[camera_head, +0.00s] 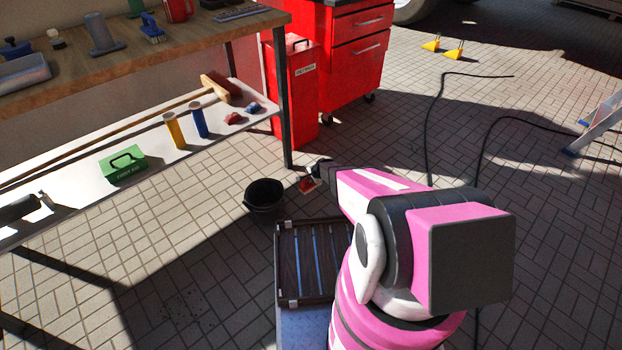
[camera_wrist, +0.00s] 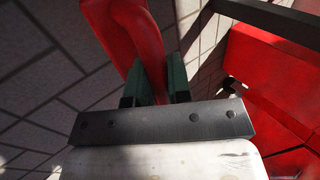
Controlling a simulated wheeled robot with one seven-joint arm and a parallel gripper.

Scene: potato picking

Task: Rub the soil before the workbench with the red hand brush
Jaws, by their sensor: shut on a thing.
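My gripper (camera_head: 312,178) is at the far end of my arm, above the floor by the workbench's right leg. In the wrist view its green-padded fingers (camera_wrist: 154,85) are shut on the red handle of the hand brush (camera_wrist: 137,35). A small red part of the brush (camera_head: 307,185) also shows in the head view; its bristles cannot be made out. The workbench (camera_head: 110,62) stands at the left. A patch of dark soil specks (camera_head: 188,305) lies on the paving before it, in shadow, well to the lower left of my gripper.
A black bucket (camera_head: 265,196) stands left of my gripper. A dark slatted box (camera_head: 313,262) is below it. A red bin (camera_head: 292,95) and a red drawer cabinet (camera_head: 350,60) stand behind. A black cable (camera_head: 428,130) runs over the floor at right. The lower-left paving is open.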

